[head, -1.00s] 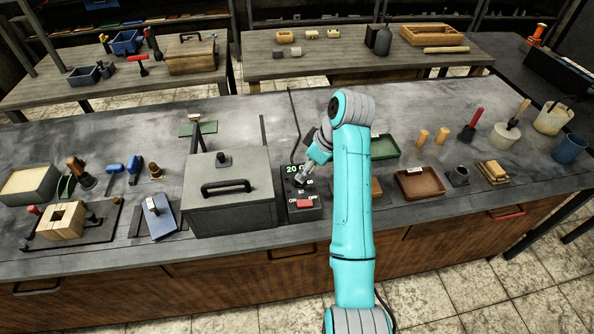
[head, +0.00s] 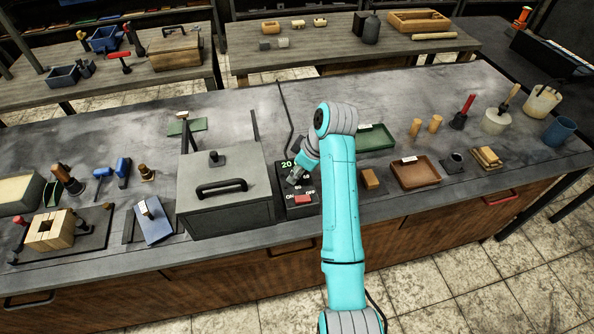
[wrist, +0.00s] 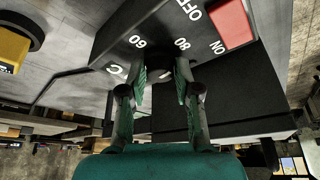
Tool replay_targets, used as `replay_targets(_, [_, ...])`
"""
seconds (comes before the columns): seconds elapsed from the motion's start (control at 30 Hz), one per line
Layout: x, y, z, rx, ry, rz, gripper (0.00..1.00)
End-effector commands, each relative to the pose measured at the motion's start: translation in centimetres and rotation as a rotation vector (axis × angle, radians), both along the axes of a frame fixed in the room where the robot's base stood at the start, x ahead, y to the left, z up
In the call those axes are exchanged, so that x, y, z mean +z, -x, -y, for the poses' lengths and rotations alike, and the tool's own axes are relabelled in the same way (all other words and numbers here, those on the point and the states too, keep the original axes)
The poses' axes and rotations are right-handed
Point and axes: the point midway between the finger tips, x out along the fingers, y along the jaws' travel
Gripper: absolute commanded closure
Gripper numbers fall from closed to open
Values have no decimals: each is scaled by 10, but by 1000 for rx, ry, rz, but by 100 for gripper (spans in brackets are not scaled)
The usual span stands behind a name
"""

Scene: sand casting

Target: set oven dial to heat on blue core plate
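The oven (head: 222,190) is a grey box with a black handle on the workbench. Its black control panel (head: 300,211) stands at its right, with a green 20 on its display. The blue core plate (head: 152,222) lies left of the oven. My gripper (head: 294,175) is over the panel in the head view. In the wrist view the fingers of my gripper (wrist: 161,65) stand on either side of the dark oven dial (wrist: 162,77), partly closed. A pale mark shows on the dial, near the 60 and 80 labels. Whether both fingers press on it is unclear.
A red ON/OFF switch (head: 303,198) sits on the panel close to my gripper; it shows large in the wrist view (wrist: 234,22). A brown tray (head: 415,174) and green tray (head: 375,140) lie to the right. A wooden core box (head: 48,230) is far left.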

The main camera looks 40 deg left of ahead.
Motion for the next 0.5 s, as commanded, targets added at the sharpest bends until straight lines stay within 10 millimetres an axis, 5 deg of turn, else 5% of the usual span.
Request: replay_targets(0.5, [0, 1, 0, -131, 1, -1, 100])
